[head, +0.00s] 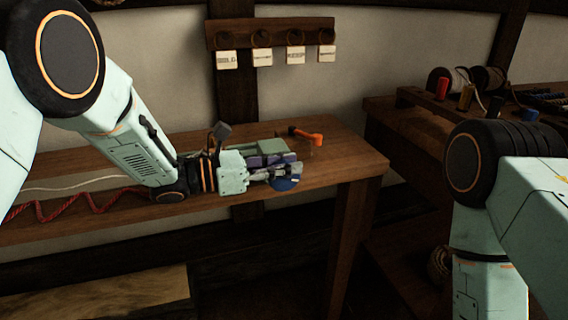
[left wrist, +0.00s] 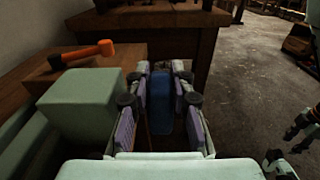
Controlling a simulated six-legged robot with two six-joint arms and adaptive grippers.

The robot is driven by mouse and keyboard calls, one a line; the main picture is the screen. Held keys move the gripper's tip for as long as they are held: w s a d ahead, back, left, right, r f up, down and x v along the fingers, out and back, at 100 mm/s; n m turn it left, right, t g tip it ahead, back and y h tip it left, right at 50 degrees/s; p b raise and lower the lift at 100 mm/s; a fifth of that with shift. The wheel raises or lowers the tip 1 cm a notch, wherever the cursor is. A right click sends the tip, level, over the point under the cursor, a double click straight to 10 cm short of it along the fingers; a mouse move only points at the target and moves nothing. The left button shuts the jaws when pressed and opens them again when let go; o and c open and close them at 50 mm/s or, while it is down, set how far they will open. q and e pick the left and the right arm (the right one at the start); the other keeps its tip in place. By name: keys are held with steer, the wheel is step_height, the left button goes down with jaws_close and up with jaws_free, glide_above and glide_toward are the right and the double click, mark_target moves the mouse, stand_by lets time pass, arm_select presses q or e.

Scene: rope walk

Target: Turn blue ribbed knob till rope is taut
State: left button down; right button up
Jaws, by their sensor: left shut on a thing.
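The blue knob (head: 285,184) is at the front edge of the bench, mostly covered by my left gripper in the head view. In the left wrist view the blue knob (left wrist: 161,100) stands between the two finger pads. My left gripper (head: 293,171) is shut on it. A pale green block (head: 272,147) sits just behind the gripper and shows large in the left wrist view (left wrist: 84,100). A red rope (head: 85,208) lies in loose waves on the bench at left. Its link to the knob is hidden behind my arm.
An orange-and-black tool (head: 308,136) lies on the wooden bench (head: 350,160) behind the gripper. A rack with white tags (head: 262,57) hangs on the wall. Spools (head: 450,80) and coloured pieces stand on the right bench. Open floor shows in the left wrist view (left wrist: 255,80).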

arm_select(q)
steer(key=y+p, duration=0.1)
steer(key=g+y+p, duration=0.1)
steer(key=y, duration=0.1)
steer(key=shift+w+d+r, duration=0.1)
steer(key=shift+d, duration=0.3)
steer(key=shift+w+d+g+y+p, duration=0.15)
steer(key=shift+g+y+p, duration=0.15)
steer(key=shift+y+p, duration=0.75)
steer(key=shift+d+f+y+p, duration=0.1)
steer(key=shift+f+y+p, duration=0.2)
steer(key=shift+y+p, duration=0.35)
steer(key=c, duration=1.4)
jaws_free()
steer(key=shift+c, duration=0.2)
